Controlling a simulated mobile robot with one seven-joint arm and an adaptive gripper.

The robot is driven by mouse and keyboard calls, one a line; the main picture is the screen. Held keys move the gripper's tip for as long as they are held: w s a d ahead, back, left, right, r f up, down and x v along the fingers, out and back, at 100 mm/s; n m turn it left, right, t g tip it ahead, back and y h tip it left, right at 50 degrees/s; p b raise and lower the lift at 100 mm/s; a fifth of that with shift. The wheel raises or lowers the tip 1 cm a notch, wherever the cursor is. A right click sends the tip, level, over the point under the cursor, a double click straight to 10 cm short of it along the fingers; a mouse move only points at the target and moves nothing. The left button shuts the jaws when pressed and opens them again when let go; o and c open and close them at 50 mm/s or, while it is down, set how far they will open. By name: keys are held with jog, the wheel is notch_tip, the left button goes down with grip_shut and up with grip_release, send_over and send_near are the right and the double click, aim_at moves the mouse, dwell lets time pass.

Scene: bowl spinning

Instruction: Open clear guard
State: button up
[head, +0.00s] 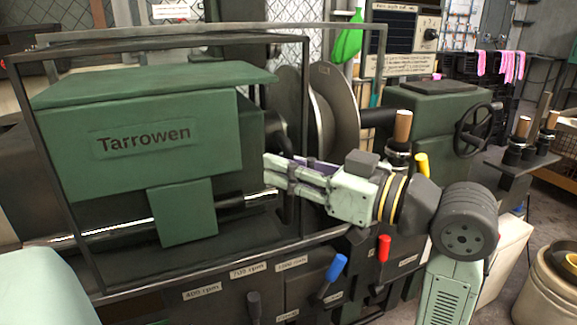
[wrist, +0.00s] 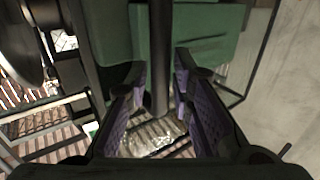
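The clear guard (head: 308,105) is a box of thin dark frame bars with see-through panes around the green lathe head, marked "Tarrowen", in the head view. My gripper (head: 270,174) points left across the right part of the guard's frame, in front of the lathe. In the wrist view my gripper (wrist: 160,88) is open, its purple-padded fingers apart. A dark round bar (wrist: 160,50) runs between them, with a gap on each side. I cannot tell whether this bar belongs to the guard. The fingertips' contact with the frame is not clear.
Blue (head: 335,267) and red (head: 384,246) levers stand below my arm on the machine's front. The green tailstock (head: 430,125) and its handwheel (head: 475,130) are to the right. A large round bowl-like disc (head: 333,105) stands behind the gripper.

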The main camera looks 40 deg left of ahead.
jog(key=shift+d, duration=0.1)
jog(key=w+d, duration=0.2)
jog(key=d, duration=0.9)
jog(key=shift+w+d, duration=0.2)
jog(key=shift+d, duration=0.1)
